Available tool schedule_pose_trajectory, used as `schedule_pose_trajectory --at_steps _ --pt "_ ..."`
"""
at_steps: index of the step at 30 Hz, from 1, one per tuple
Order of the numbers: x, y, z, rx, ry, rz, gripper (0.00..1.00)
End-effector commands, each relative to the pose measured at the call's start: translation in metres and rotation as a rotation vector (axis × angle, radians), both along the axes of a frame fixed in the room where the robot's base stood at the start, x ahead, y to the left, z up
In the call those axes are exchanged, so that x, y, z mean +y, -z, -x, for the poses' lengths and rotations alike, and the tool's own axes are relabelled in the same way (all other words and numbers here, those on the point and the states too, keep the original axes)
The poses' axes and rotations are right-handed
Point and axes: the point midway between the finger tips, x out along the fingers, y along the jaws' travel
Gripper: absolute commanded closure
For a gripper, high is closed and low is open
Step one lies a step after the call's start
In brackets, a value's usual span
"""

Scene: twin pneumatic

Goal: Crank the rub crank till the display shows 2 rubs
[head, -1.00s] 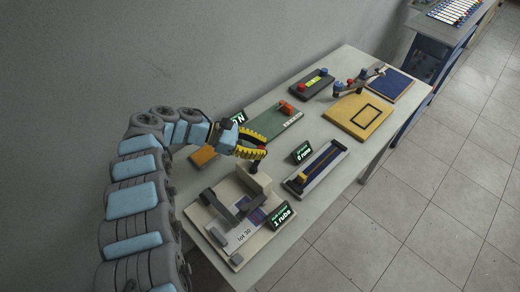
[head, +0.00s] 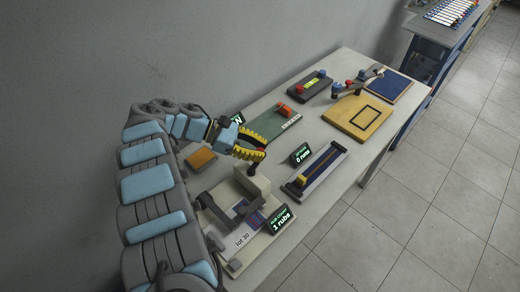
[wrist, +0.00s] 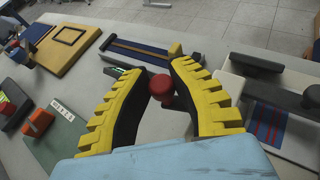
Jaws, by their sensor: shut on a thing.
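The rub rig (head: 262,230) is a pale base marked "lot 30" with grey bars and a beige block (head: 258,180). Its display (head: 281,219) reads 1 rubs. My gripper (head: 262,152) is above the far end of the rig, fingers closed around a small knob. In the wrist view, the yellow-and-black fingers (wrist: 166,88) are shut on the red crank knob (wrist: 160,86). My arm hides the rig's left side in the head view.
A blue slider track (head: 316,172) with a yellow block and a display (head: 301,154) reading 0 stands right of the rig. A green board (head: 272,122), a yellow plate (head: 345,122) and a blue mat (head: 390,84) lie farther back. The table's front edge is close to the rig.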

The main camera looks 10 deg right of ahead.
Motion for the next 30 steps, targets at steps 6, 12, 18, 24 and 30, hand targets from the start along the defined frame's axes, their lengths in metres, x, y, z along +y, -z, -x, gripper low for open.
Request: schedule_pose_trajectory --at_steps 6,12,18,24,30 --pt "-0.0001 0.0012 0.0002 0.002 0.0 -0.002 1.0" --pt "-0.0001 0.0012 0.0002 0.001 -0.001 -0.002 0.55" --pt "0.0 0.0008 0.0001 0.001 0.0 0.0 0.5" --pt "-0.0001 -0.0003 0.0 0.001 0.0 0.0 0.5" --pt "0.0 -0.0067 0.0 0.002 -0.001 -0.001 0.5"
